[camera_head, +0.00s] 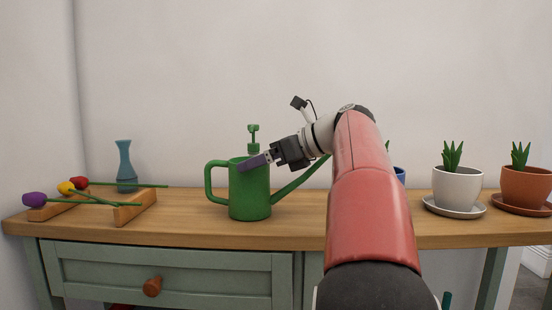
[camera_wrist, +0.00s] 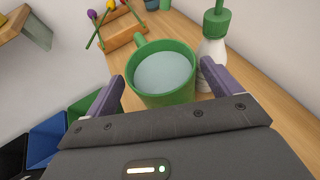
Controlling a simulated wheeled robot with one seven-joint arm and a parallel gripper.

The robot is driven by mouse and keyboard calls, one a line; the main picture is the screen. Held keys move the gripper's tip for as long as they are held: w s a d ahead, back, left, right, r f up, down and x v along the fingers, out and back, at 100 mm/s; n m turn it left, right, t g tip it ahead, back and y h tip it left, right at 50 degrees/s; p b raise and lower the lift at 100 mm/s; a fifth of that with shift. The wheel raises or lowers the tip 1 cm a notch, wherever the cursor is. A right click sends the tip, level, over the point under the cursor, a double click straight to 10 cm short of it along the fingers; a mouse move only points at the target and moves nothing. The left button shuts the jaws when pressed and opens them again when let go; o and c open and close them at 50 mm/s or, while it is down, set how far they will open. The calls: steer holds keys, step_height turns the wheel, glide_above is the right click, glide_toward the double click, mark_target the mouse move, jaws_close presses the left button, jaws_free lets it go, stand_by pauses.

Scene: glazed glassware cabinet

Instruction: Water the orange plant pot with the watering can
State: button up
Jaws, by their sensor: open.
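The green watering can (camera_head: 250,196) stands upright on the wooden tabletop, its handle to the left and its spout to the right, partly behind my arm. In the wrist view the can (camera_wrist: 162,99) shows from above with a pale liquid surface inside. My gripper (camera_head: 252,162) is open at the can's upper part. In the wrist view its two fingers (camera_wrist: 160,75) lie on either side of the can; whether they touch it I cannot tell. The orange plant pot (camera_head: 526,187) with a green plant stands on a saucer at the far right.
A white pot (camera_head: 457,187) stands left of the orange one; a blue pot (camera_head: 399,174) is mostly hidden by my arm. A green-topped spray bottle (camera_wrist: 212,48) stands close behind the can. A wooden rack (camera_head: 131,212) with flowers and a blue vase (camera_head: 125,166) are at left.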

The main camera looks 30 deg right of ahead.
steer(key=x, duration=0.3)
steer(key=shift+w+a, duration=0.1)
steer(key=shift+w, duration=0.05)
steer(key=c, duration=1.3)
